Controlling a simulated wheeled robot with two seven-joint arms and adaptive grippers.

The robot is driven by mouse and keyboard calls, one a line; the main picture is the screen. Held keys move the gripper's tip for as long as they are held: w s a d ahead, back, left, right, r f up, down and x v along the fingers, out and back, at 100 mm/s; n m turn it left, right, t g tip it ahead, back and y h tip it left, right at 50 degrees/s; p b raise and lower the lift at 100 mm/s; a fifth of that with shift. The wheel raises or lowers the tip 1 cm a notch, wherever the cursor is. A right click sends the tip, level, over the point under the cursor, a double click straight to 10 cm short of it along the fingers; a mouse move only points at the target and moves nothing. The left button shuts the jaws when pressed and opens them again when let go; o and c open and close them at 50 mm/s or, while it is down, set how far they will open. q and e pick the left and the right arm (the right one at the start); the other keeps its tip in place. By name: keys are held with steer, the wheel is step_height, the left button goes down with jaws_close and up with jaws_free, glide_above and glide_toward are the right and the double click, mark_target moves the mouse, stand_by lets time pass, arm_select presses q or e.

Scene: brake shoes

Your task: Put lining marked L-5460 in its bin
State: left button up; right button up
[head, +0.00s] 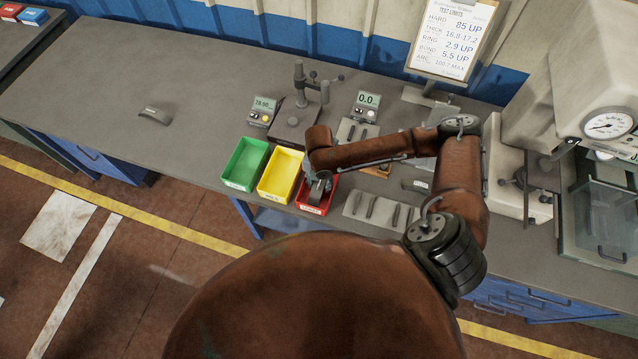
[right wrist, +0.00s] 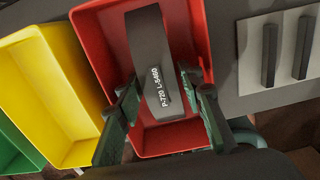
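The lining (right wrist: 150,60) is a dark curved piece with white print reading P-720 L-5460 in the right wrist view. It is inside the red bin (right wrist: 90,40), lengthwise between the bin's walls. Whether the lining touches the bin floor I cannot tell. In the head view the red bin (head: 312,209) is the rightmost of three, and my arm partly covers it. My left gripper is not in view.
A yellow bin (head: 280,177) and a green bin (head: 245,163) stand left of the red one. Another curved lining (head: 154,116) lies on the left bench. A pale plate with dark strips (head: 380,211) lies right of the bins. A gauge stand (head: 297,118) is behind them.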

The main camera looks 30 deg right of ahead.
mark_target(319, 183)
step_height(319, 183, up, 12)
steer(key=shift+p, duration=0.4)
steer(key=shift+r, duration=0.1)
stand_by(0.4)
